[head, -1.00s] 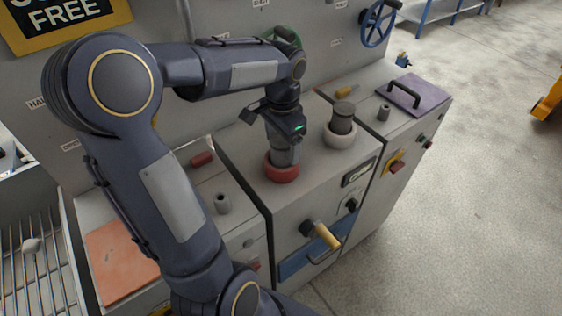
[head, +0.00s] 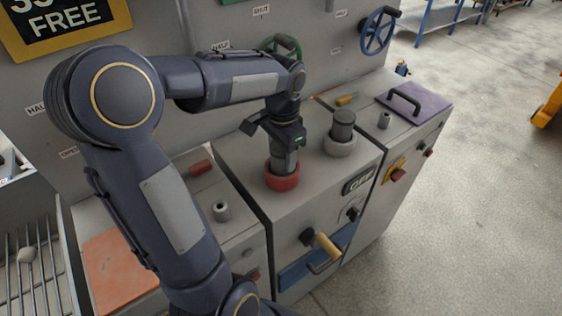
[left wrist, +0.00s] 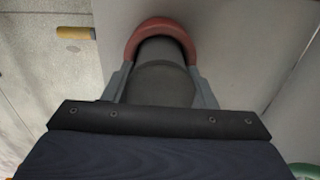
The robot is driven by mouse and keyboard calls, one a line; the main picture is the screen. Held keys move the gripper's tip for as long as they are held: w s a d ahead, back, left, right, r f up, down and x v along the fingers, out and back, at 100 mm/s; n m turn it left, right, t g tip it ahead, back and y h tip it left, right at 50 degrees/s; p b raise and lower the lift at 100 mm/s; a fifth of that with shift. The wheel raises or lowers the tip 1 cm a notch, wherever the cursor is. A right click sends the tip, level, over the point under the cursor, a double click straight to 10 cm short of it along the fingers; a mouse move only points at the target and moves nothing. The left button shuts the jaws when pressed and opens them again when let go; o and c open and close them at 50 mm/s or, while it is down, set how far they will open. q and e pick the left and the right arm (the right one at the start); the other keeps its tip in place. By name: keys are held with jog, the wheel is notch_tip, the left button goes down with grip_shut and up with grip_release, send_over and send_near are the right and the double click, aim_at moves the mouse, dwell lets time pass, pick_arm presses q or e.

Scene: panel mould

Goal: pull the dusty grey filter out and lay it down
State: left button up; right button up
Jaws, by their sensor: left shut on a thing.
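A grey filter (head: 284,160) stands upright in a red ring socket (head: 283,181) on top of the middle cabinet. My left gripper (head: 285,150) comes down from above and is shut on this filter. In the left wrist view the dark grey filter (left wrist: 163,80) sits between the two fingers, with the red ring (left wrist: 160,28) around its far end. Its lower end is hidden inside the ring. A second, darker grey filter (head: 343,124) stands in a pale ring socket (head: 341,146) to the right, untouched. My right gripper is not in view.
A yellow-handled lever (head: 326,246) sticks out of the cabinet front. A purple lid (head: 418,100) with a black handle lies at the right. An orange pad (head: 118,268) lies on the left cabinet, near a small grey cylinder (head: 221,211). A wire rack (head: 40,282) is at far left.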

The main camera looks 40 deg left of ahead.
pick_arm(q)
jog(key=shift+r+p, duration=3.15)
jog(key=shift+r, duration=0.6)
jog(key=shift+r+p, duration=0.9)
jog(key=shift+r, duration=0.35)
jog(key=shift+r+p, duration=0.3)
jog(key=shift+r, duration=0.45)
